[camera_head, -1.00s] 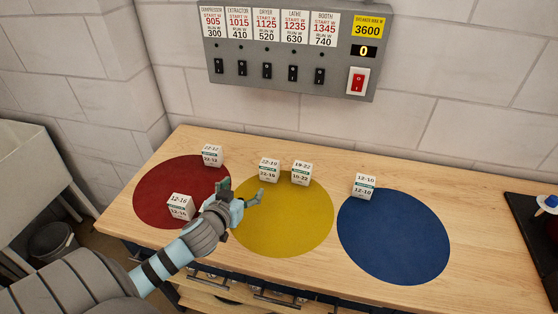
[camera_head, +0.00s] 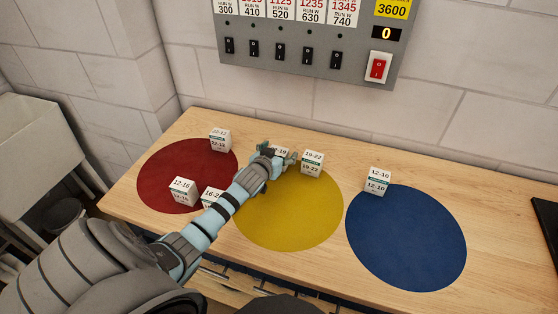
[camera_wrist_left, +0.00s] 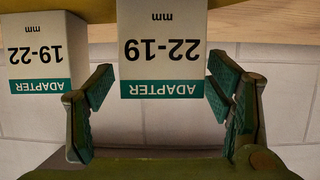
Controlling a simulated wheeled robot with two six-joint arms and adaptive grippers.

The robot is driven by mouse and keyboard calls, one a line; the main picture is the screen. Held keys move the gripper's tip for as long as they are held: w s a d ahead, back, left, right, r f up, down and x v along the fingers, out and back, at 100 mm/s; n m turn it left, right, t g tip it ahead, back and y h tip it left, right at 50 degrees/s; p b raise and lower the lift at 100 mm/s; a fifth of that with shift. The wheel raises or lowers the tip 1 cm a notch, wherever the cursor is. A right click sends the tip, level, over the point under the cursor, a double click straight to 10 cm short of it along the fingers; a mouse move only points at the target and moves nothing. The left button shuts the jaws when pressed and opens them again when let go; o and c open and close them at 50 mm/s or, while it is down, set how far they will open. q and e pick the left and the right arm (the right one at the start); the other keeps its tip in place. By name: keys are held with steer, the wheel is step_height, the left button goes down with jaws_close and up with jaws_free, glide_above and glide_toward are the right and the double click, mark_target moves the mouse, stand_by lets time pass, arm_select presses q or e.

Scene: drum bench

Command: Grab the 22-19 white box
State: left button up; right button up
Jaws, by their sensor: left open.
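The white 22-19 box (camera_head: 282,150) stands at the back edge of the yellow circle, mostly hidden by my left gripper (camera_head: 278,153) in the head view. In the left wrist view the 22-19 box (camera_wrist_left: 162,50) appears upside down, with a green ADAPTER band. My left gripper's fingers (camera_wrist_left: 161,97) are spread on either side of it, with gaps showing, so it is open and not holding the box. My right gripper is not in view.
The similar 19-22 box (camera_head: 312,162) stands close to the right; it also shows in the left wrist view (camera_wrist_left: 36,55). Other white boxes stand on the red circle (camera_head: 155,180), one partly behind my arm. A 12-10 box (camera_head: 377,181) is by the blue circle (camera_head: 405,245).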

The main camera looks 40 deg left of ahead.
arm_select(q)
steer(key=shift+a, duration=0.1)
steer(key=shift+c, duration=0.8)
steer(key=c, duration=1.1)
